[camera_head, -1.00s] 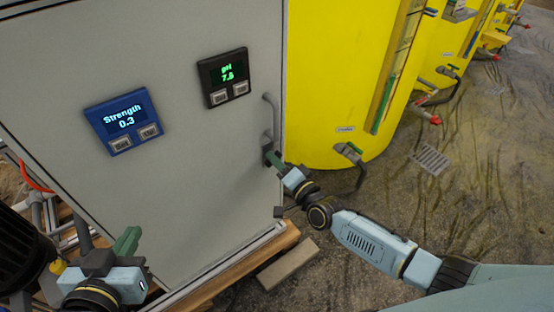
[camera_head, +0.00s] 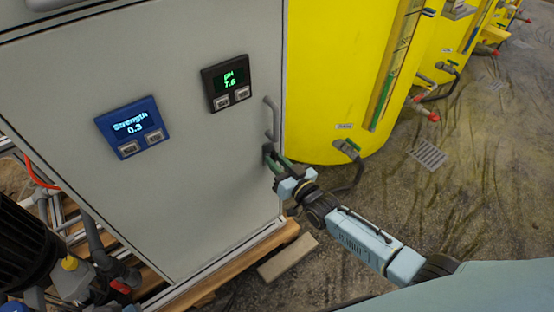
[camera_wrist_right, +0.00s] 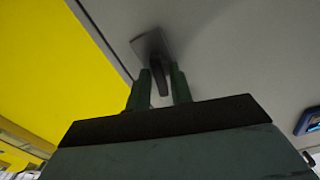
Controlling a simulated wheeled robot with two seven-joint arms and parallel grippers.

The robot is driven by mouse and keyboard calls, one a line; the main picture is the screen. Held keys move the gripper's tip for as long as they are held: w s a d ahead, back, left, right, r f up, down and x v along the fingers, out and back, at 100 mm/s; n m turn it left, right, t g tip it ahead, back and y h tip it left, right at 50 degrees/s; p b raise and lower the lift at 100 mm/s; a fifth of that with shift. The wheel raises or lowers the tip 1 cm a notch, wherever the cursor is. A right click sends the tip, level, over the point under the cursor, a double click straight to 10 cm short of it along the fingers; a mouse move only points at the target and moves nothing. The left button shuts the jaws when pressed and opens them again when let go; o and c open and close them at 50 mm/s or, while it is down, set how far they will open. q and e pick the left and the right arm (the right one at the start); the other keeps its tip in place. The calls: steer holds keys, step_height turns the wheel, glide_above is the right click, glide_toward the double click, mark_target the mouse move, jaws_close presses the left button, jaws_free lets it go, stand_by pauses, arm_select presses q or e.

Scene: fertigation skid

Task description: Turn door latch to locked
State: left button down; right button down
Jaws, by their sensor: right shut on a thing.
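The door latch (camera_wrist_right: 160,78) is a dark grey lever on a square plate on the grey cabinet door (camera_head: 190,190). In the head view the latch (camera_head: 267,150) sits just below the grey door handle (camera_head: 271,118), near the door's right edge, and is partly hidden by my gripper. My right gripper (camera_head: 274,162) reaches it from the lower right. In the right wrist view the green fingers of my right gripper (camera_wrist_right: 161,88) stand on both sides of the lever, shut on it. My left gripper is not in view.
A blue strength display (camera_head: 133,127) and a black pH display (camera_head: 228,83) are on the door. A yellow tank (camera_head: 335,80) stands close right of the cabinet, with a small valve (camera_head: 347,148) low on it. A floor grate (camera_head: 428,154) lies in open floor to the right.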

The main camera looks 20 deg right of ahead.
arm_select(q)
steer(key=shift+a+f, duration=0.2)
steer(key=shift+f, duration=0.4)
arm_select(e)
steer(key=shift+n, duration=1.1)
steer(key=c, duration=1.5)
jaws_free()
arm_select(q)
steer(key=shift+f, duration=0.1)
